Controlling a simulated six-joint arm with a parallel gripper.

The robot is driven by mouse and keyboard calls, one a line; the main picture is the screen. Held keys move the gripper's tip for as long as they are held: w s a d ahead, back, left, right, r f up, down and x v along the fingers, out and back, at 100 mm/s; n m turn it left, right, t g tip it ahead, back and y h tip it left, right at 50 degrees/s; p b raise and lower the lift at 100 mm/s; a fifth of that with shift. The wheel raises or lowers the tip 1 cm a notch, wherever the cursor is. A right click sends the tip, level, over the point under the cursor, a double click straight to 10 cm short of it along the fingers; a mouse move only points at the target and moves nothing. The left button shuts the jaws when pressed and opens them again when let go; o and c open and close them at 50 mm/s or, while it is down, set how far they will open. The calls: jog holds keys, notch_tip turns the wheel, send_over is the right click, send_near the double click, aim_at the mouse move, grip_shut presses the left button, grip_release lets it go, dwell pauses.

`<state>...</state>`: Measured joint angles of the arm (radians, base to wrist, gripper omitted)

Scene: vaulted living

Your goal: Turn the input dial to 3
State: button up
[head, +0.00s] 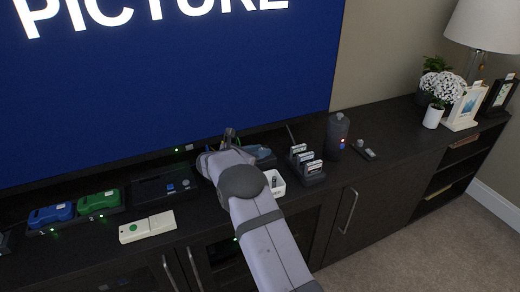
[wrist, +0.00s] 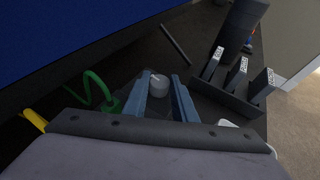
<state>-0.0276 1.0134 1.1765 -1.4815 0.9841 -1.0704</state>
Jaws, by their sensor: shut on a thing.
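The input dial (wrist: 159,83) is a small pale grey round knob with a thin mark on top, seen in the wrist view on a dark box. My gripper (wrist: 160,88) has its two blue fingers on either side of the knob and is shut on it. I cannot read any numbers around the dial, so its setting cannot be told. In the head view my arm and wrist cover the dial and the fingertips.
A rack of upright cartridges (head: 314,178) stands right of my gripper, with a dark cylinder (head: 337,137) beyond. A white tray (head: 274,188) is close by. Green cable (wrist: 93,84) lies left. Blue (head: 52,214) and green (head: 98,202) devices sit farther left. The TV screen (head: 170,80) rises behind.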

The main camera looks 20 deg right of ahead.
jog(key=shift+w+r+m+g+h, duration=0.2)
jog(key=shift+m+g+h, duration=0.1)
jog(key=shift+m+g, duration=0.35)
jog(key=shift+f+m+g, duration=0.1)
jog(key=shift+m+g, duration=0.25)
jog(key=shift+g, duration=0.1)
jog(key=o, duration=1)
jog(key=shift+s, duration=0.1)
jog(key=shift+o, duration=0.2)
jog(key=shift+n+t, duration=0.5)
jog(key=shift+t, duration=0.1)
